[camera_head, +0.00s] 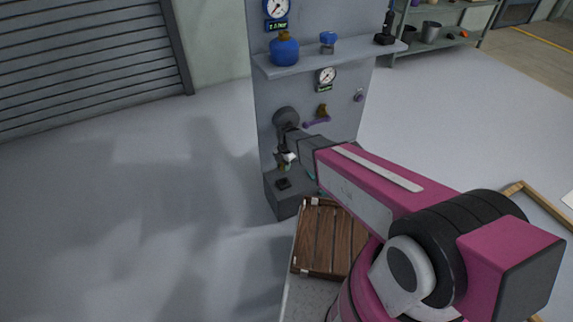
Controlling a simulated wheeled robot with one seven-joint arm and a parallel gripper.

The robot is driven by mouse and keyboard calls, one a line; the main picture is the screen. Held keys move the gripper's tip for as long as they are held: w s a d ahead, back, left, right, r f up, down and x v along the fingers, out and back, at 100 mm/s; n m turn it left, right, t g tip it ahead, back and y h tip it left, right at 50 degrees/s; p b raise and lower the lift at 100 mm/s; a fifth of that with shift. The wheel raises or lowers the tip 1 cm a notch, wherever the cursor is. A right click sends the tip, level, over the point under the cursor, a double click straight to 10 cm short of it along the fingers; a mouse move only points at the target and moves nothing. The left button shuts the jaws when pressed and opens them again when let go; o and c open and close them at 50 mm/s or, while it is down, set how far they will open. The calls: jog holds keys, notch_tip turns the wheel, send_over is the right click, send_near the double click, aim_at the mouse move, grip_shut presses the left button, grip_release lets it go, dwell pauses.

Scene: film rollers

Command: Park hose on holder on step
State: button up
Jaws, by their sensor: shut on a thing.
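My gripper (285,157) points down in front of the grey panel, just above the step (287,203) at its foot. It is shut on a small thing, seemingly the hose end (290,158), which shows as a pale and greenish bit. Its shape is too small to make out. A small dark square piece (283,183), perhaps the holder, sits on top of the step just below my gripper. A gap seems to lie between them, but I cannot tell how wide. My pink arm hides the right part of the step and the lower panel.
The grey panel (262,95) carries gauges, a purple handle (317,122) and a purple knob (359,96). A shelf (300,66) above my gripper holds a blue round vessel (284,49). A wooden crate (325,240) stands near my base. The floor on the left is clear.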

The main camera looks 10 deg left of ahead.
jog(key=shift+f, duration=3.6)
jog(key=shift+f, duration=0.55)
jog(key=o, duration=1.1)
jog(key=r, duration=0.7)
jog(key=w+r, duration=0.1)
jog(key=r, duration=0.2)
jog(key=shift+d+r, duration=0.4)
jog(key=s+d+r+m, duration=0.2)
jog(key=d+r+m, duration=0.4)
jog(key=d+m, duration=0.4)
jog(key=s+d+r+m, duration=0.3)
jog(key=d+r+m, duration=0.4)
jog(key=d, duration=0.7)
jog(key=s+d+r+m+t, duration=0.1)
jog(key=s+d+r+m, duration=0.2)
jog(key=d+m, duration=0.9)
notch_tip(320, 180, up, 4)
jog(key=shift+d+f+m+h, duration=0.1)
jog(key=shift+f+m+h, duration=0.05)
jog(key=shift+m+h, duration=0.2)
